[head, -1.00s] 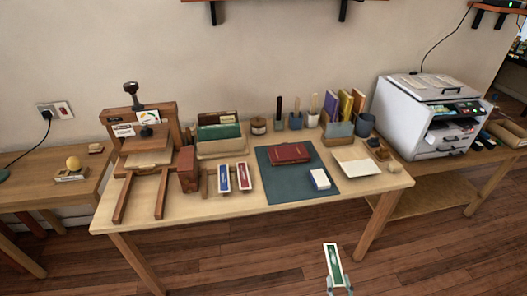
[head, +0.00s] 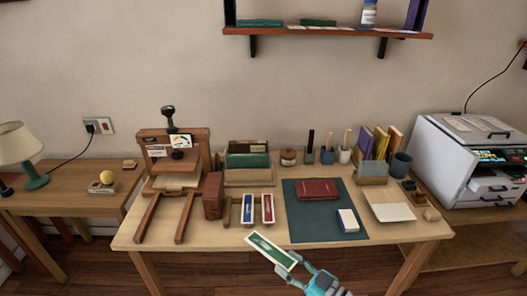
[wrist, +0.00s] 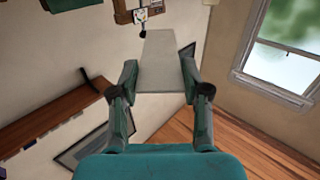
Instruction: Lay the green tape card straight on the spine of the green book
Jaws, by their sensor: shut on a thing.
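My gripper (head: 296,266) is shut on the green tape card (head: 268,248), a white-edged strip with a green middle. The card is tilted, held in the air by one end in front of the table's near edge. In the wrist view the card (wrist: 160,66) shows its plain pale side between the two fingers. A green book (head: 247,160) stands in a wooden holder at the back middle of the table, well apart from the card. I cannot make out its spine clearly. Another green book (head: 318,22) lies on the wall shelf.
A dark red book (head: 319,189) and a white-blue box (head: 347,220) lie on a green mat (head: 305,228). A wooden press (head: 172,160) stands left.

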